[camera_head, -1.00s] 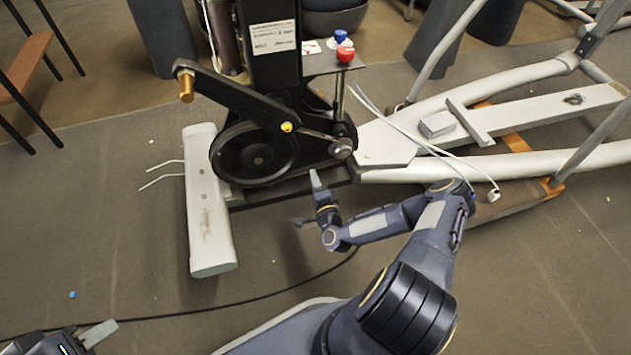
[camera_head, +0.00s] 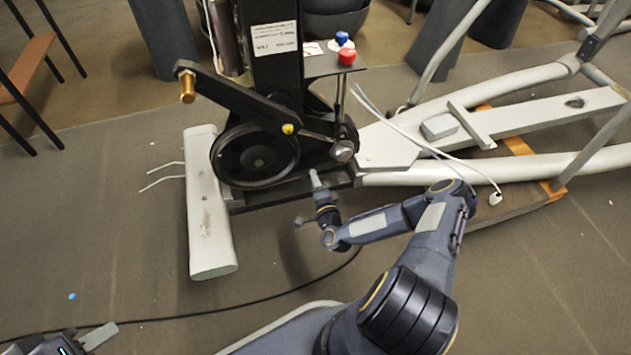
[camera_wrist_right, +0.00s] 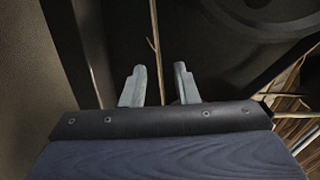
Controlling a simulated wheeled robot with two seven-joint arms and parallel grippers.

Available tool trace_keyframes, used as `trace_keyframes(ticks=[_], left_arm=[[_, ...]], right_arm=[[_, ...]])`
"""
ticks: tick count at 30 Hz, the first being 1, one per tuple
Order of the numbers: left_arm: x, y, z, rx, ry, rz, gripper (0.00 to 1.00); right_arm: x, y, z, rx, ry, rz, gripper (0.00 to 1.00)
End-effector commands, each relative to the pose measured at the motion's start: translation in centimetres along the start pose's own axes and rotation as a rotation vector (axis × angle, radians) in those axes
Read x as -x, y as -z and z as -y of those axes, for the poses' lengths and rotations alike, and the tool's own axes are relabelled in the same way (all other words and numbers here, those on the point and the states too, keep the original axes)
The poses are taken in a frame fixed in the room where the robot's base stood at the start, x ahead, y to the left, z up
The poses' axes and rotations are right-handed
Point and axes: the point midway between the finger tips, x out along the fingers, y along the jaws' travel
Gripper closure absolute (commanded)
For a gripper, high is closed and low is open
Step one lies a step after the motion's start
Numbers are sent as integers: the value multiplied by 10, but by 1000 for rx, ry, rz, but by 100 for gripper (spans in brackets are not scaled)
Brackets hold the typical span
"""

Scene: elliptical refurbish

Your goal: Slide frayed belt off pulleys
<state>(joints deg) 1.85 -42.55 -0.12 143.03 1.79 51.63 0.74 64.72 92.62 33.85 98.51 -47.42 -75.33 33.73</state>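The large black pulley (camera_head: 255,155) sits low on the elliptical's drive, beside the crank arm. My right gripper (camera_head: 315,180) is at the lower edge of the black drive housing, right of this pulley. In the right wrist view, my right gripper (camera_wrist_right: 158,88) has its two fingers apart. A thin tan strand (camera_wrist_right: 154,40), which looks like the frayed belt's edge, runs down between them; I cannot tell whether either finger touches it. Part of a round black pulley (camera_wrist_right: 265,12) shows at upper right there. My left gripper (camera_head: 98,336) is partly cut off at the bottom left, away from the machine.
The black crank arm (camera_head: 235,98) juts out above the pulley. A white base foot (camera_head: 208,215) stands left of it. Red (camera_head: 347,57) and blue (camera_head: 341,38) caps sit on a ledge above. A black cable (camera_head: 215,308) crosses the floor, with white wires (camera_head: 440,152) on the right.

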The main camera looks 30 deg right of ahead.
Motion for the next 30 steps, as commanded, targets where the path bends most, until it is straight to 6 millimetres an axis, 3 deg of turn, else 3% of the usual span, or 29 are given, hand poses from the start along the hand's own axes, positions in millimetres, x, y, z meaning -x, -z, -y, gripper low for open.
trace_keyframes(ticks=[30], left_arm=[[-9,-5,4,0,0,0,64]], right_arm=[[-21,0,0,0,1,1,73]])
